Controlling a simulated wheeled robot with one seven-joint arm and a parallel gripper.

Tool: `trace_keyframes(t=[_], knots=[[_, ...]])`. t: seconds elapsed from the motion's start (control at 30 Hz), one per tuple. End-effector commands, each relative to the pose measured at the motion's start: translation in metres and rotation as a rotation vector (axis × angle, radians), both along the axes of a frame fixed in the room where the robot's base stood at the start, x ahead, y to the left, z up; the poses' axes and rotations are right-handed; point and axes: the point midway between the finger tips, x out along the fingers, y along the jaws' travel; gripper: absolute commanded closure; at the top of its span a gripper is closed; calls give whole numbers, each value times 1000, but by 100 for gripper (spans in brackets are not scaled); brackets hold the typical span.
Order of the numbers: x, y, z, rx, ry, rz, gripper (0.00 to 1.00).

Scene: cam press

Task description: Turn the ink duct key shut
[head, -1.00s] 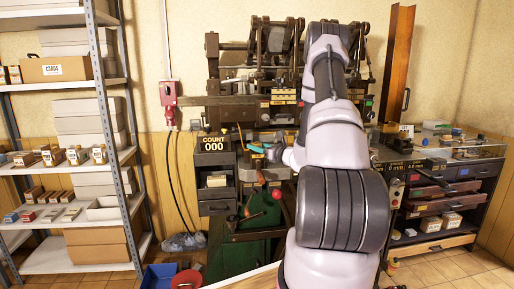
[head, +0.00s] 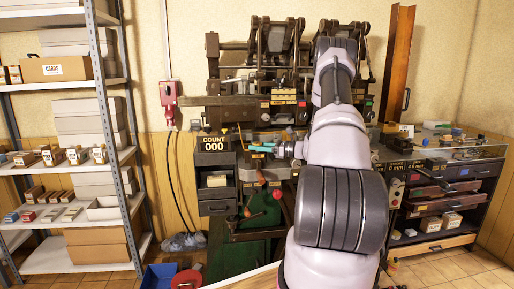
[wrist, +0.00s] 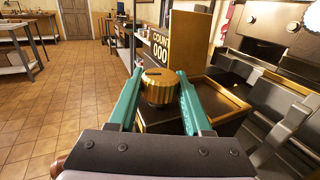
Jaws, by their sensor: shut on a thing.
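The ink duct key appears in the wrist view as a round, ribbed brass knob (wrist: 159,90) with a short dark mark on its top face. It sits between the two teal fingers of my gripper (wrist: 160,73), which are shut on its sides. In the head view my gripper (head: 266,149) reaches in from the right at the press front, near the yellow labels. The key itself is too small to make out there.
The dark press (head: 254,85) stands around and behind my gripper. The count box (head: 214,143), reading 000, is just left of it; a red-knobbed lever (head: 277,194) is below. Shelving (head: 98,110) stands at the far left, a drawer bench (head: 450,170) at the right.

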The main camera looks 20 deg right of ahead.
Motion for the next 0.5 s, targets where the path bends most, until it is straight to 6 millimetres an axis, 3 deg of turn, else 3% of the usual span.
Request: trace_keyframes(t=[0.5], knots=[[0,-1,0,1,-1,265,100]])
